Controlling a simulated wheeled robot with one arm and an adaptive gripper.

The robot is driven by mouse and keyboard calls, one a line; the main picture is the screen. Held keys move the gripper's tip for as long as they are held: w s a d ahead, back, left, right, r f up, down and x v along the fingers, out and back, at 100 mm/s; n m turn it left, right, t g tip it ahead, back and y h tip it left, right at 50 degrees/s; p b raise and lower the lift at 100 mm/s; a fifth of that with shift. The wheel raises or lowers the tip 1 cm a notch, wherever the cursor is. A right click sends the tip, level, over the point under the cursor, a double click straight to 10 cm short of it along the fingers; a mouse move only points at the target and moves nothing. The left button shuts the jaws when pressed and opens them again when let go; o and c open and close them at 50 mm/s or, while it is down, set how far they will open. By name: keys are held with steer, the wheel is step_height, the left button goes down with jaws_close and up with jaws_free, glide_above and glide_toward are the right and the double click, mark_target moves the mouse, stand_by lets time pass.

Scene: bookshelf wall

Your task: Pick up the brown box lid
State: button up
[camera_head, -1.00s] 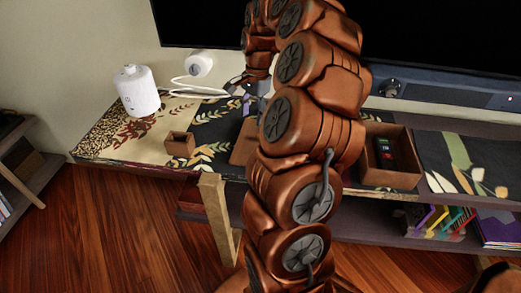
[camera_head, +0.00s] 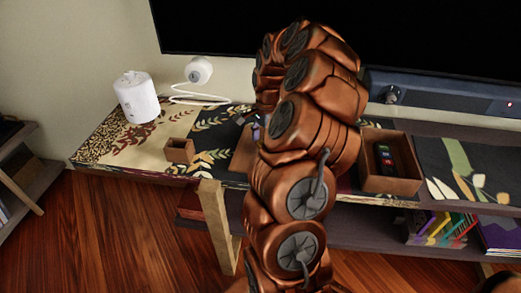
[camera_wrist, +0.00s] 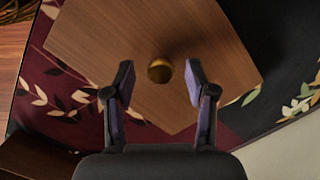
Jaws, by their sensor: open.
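The brown box lid (camera_wrist: 130,50) is a flat wooden panel with a round brass knob (camera_wrist: 160,70) near its middle. It fills the upper middle of the wrist view. My gripper (camera_wrist: 157,82) is open above it, with one finger on each side of the knob and a gap on both sides. I cannot tell the height of the fingertips over the lid. In the head view, part of the lid (camera_head: 243,152) shows on the shelf top, mostly hidden by my arm. My gripper is partly hidden there too.
A brown open box (camera_head: 390,180) holding dark remotes stands right of my arm. A small brown box (camera_head: 179,151) and a white cylinder (camera_head: 137,97) stand to the left. A white camera-like device (camera_head: 198,70) with a cable is behind. The television (camera_head: 440,40) backs the shelf.

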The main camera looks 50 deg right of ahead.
steer(key=shift+f, duration=0.25)
jaws_close()
stand_by(0.3)
